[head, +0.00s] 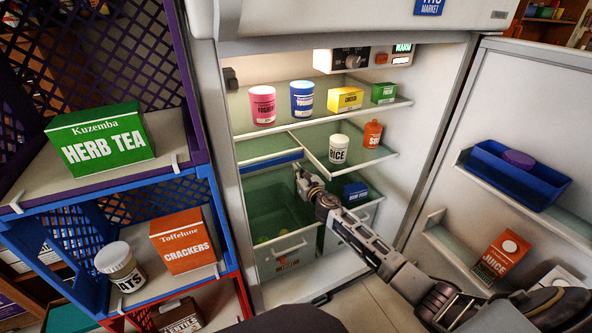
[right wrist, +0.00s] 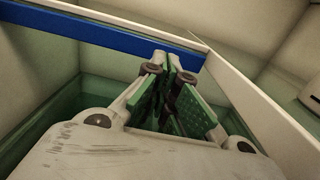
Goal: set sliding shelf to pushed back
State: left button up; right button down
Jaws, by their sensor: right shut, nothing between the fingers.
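The fridge's middle shelf has a left part with a blue front strip (head: 273,163), which I take to be the sliding shelf. Its front lies further back than the front of the right part (head: 368,166). The blue strip also shows in the right wrist view (right wrist: 95,28). My right gripper (head: 299,174) is shut and empty, reaching into the fridge just below the right end of the strip. In the right wrist view its green-padded fingers (right wrist: 172,95) point towards the strip. I cannot tell whether they touch it. My left gripper is not in view.
Green drawers (head: 282,247) lie below. The open door (head: 535,140) is at the right. Crates with herb tea (head: 100,140) and crackers (head: 183,241) stand at the left.

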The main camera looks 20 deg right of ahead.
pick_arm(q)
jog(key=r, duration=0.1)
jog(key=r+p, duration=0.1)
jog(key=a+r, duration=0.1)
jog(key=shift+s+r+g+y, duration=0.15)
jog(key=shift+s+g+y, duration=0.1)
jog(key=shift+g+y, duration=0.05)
pick_arm(e)
jog(key=s, duration=0.7)
jog(key=shift+s+d, duration=0.15)
jog(key=shift+s, duration=0.2)
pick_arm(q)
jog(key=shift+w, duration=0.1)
